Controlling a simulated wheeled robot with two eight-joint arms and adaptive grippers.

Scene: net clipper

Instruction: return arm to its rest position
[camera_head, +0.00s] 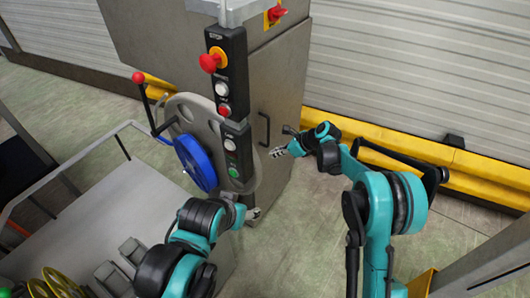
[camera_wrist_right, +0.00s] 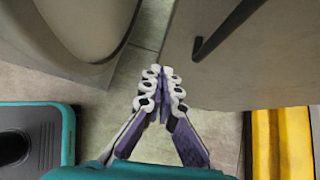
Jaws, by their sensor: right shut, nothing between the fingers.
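My right gripper (camera_head: 279,152) is at the end of the teal right arm (camera_head: 378,205), beside the front of the grey cabinet. It also shows in the right wrist view (camera_wrist_right: 161,82), with its fingertips together and nothing between them. My left arm (camera_head: 205,225) comes in from the bottom, and its small gripper end (camera_head: 253,214) is below the control panel, close to the machine's lower edge. Whether the left fingers are open or shut is too small to tell.
The clipper machine has a black control panel (camera_head: 228,95), a blue disc (camera_head: 196,163) and a red-knobbed lever (camera_head: 145,102). The grey cabinet (camera_head: 175,45) has a dark handle (camera_wrist_right: 225,30). A yellow barrier (camera_head: 400,145) runs along the wall. Open floor (camera_head: 300,250) lies between my arms.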

